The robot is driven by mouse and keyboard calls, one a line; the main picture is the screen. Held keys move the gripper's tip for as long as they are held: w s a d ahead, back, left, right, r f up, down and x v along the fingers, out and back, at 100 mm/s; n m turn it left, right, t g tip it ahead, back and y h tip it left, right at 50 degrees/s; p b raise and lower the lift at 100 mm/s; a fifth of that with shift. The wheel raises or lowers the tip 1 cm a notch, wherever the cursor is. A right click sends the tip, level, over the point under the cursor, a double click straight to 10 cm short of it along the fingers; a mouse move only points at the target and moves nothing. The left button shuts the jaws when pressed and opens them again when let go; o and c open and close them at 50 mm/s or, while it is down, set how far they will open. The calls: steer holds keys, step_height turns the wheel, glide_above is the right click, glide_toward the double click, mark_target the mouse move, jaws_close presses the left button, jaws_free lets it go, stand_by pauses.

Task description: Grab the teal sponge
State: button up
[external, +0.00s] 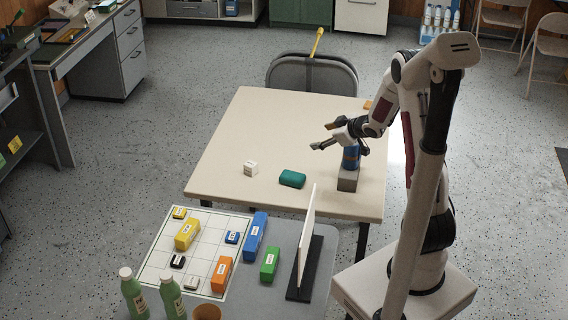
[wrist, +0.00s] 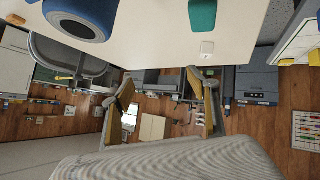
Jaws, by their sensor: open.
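The teal sponge (external: 292,179) lies flat on the beige table (external: 240,125), near its front edge. In the wrist view the sponge (wrist: 203,15) is cut off by the top edge. My gripper (external: 321,136) is open and empty above the table, up and to the right of the sponge in the external view and apart from it. Its two fingers also show spread in the wrist view (wrist: 160,78), with nothing between them.
A blue cylinder (external: 351,158) stands on a grey block (external: 348,181) close under my gripper. A small white cube (external: 251,168) lies left of the sponge. A nearer grey table holds a grid board (external: 205,221), several coloured blocks and an upright white panel (external: 307,235).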

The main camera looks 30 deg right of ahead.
step_height(320, 180, down, 7)
steer(key=a+n+y, duration=0.1)
steer(key=a+y, duration=0.1)
steer(key=y, duration=0.3)
glide_toward(292, 175)
steer(key=shift+w+d+r+t, duration=0.15)
steer(key=shift+w+d+t, duration=0.15)
steer(key=shift+w+d, duration=0.25)
steer(key=shift+s+a+f+y, duration=0.4)
steer(key=shift+a+f+y, duration=0.05)
steer(key=shift+f+y, duration=0.25)
steer(key=shift+x, duration=1.25)
steer(key=shift+w, duration=0.1)
steer(key=shift+x, duration=2.55)
steer(key=shift+d+f, duration=0.1)
steer(key=shift+d, duration=0.1)
steer(key=c, duration=1.2)
